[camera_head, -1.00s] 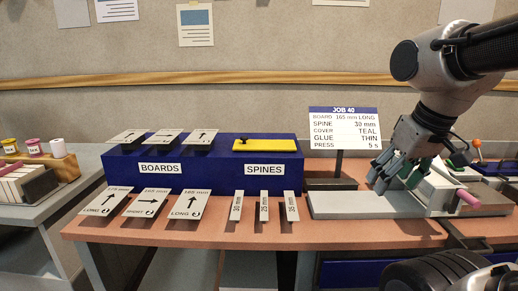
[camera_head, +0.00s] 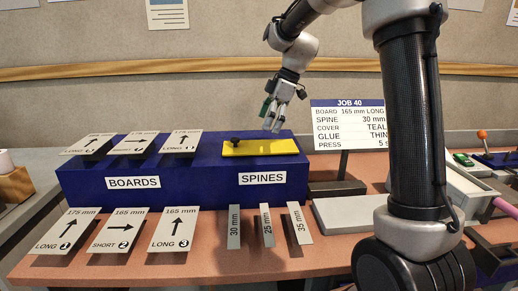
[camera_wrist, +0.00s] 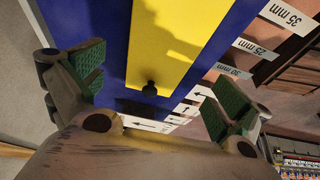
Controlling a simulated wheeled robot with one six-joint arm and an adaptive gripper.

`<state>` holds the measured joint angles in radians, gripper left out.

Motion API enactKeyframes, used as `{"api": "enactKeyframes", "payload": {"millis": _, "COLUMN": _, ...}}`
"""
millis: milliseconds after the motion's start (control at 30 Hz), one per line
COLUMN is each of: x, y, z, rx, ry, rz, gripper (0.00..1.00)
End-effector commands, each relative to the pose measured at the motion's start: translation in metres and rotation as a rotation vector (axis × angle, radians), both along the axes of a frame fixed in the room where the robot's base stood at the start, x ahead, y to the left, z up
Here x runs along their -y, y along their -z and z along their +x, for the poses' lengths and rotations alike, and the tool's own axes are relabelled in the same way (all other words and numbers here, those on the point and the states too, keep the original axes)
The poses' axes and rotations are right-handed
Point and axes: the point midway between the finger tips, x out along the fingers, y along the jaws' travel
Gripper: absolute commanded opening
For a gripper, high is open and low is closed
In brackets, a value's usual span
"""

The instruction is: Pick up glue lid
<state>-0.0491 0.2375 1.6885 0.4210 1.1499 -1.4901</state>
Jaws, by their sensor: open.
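A flat yellow lid (camera_head: 262,147) with a small black knob (camera_head: 236,141) lies on top of the blue box, at the SPINES end. I take it for the glue lid; it bears no readable label. My gripper (camera_head: 272,127) hangs above the lid, right of the knob in the head view, apart from it. In the wrist view the yellow lid (camera_wrist: 165,45) runs between the two green-padded fingers, and the knob (camera_wrist: 149,88) shows in the gap. My gripper (camera_wrist: 155,84) is open and empty, and a shadow falls on the lid.
The blue box (camera_head: 85,187) also bears several board cards at its left. More boards and spine strips (camera_head: 234,228) lie on the table in front. The job sign (camera_head: 349,125) stands right of the box, with a grey plate (camera_head: 345,212) before it.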

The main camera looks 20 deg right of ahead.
Motion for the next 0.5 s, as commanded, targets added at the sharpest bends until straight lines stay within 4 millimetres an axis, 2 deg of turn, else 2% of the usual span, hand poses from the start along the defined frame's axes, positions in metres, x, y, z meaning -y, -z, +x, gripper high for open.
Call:
{"api": "enactKeyframes", "payload": {"millis": 333, "x": -0.014, "y": 0.049, "z": 0.001, "rx": -0.005, "ry": 0.000, "rz": -0.002, "gripper": 1.00}}
{"api": "enactKeyframes", "payload": {"millis": 500, "x": -0.020, "y": 0.062, "z": 0.003, "rx": -0.002, "ry": 0.003, "rz": -0.002, "gripper": 1.00}}
